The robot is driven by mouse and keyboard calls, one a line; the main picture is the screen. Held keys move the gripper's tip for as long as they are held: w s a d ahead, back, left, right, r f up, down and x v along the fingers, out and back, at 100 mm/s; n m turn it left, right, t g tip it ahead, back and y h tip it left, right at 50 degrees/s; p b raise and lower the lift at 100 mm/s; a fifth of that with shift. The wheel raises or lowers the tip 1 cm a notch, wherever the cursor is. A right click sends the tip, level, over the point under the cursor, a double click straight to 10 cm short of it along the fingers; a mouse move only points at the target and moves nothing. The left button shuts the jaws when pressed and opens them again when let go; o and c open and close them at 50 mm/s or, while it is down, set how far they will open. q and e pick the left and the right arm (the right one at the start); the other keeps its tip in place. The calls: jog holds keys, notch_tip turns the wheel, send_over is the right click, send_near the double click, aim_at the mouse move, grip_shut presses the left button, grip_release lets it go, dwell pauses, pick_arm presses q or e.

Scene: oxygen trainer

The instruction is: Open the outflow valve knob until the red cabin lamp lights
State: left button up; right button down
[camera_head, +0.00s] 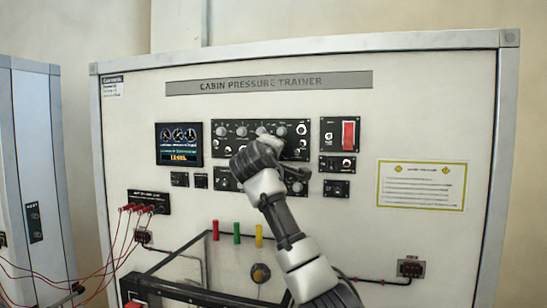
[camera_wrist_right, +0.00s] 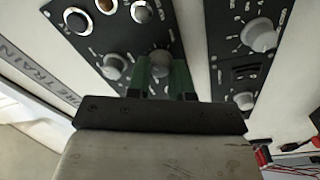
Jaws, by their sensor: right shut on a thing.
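My right gripper (camera_head: 255,158) is at the black control panel (camera_head: 222,128) in the middle of the white trainer board, and its arm covers part of that panel. In the right wrist view, its two green fingers (camera_wrist_right: 165,78) are on either side of a round grey knob (camera_wrist_right: 160,62), shut on it. The labels are too small to read, so I cannot confirm that this is the outflow valve knob. I cannot single out a lit red cabin lamp. A red rectangular piece (camera_head: 348,133) shows on a small panel to the right. My left gripper is not in view.
Another grey knob (camera_wrist_right: 116,66) is close beside the held one. A lit display (camera_head: 179,144) is left of the panel. Red cables (camera_head: 112,240) hang at the lower left.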

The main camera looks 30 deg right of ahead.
jog(key=shift+w+f+m, duration=0.1)
jog(key=shift+f+m, duration=0.3)
jog(key=shift+m, duration=0.1)
jog(key=c, duration=1.4)
grip_release()
jog(key=shift+c, duration=0.2)
jog(key=o, duration=0.4)
jog(key=shift+r, duration=0.15)
jog(key=shift+o, duration=0.2)
jog(key=shift+r, duration=0.1)
